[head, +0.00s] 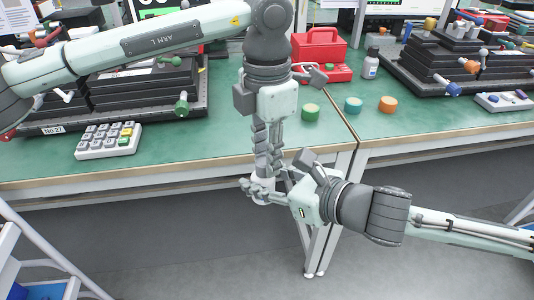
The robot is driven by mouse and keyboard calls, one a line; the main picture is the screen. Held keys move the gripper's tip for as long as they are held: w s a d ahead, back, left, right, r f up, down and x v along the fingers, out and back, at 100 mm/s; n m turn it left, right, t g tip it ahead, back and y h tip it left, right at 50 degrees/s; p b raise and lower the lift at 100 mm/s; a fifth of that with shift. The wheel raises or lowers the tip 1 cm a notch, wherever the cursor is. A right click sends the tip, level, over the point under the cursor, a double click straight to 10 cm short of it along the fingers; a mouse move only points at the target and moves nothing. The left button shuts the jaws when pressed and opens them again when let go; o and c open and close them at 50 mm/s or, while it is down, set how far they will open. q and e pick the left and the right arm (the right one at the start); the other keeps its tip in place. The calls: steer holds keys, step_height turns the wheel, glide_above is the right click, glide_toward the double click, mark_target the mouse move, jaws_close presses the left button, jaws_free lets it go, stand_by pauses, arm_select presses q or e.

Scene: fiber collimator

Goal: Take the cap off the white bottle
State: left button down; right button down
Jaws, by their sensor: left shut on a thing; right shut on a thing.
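A white bottle (262,199) is held in the air in front of the table's front edge, mostly hidden by gripper fingers. My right gripper (264,190) reaches in from the right and is shut on the bottle. My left gripper (268,168) points straight down from above, its fingers shut at the top of the bottle, where the cap would be. The cap itself is hidden by the fingers, so I cannot tell whether it is on the bottle or apart from it.
A green table (225,135) carries a keypad (108,140), green (310,112), teal (353,104) and orange (388,104) round pieces, a red case (318,48) and another small white bottle (370,66). Black stepped racks (440,65) stand at both sides. The floor in front is open.

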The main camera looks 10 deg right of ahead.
arm_select(q)
steer(key=shift+r, duration=0.15)
stand_by(0.5)
steer(key=shift+r, duration=1)
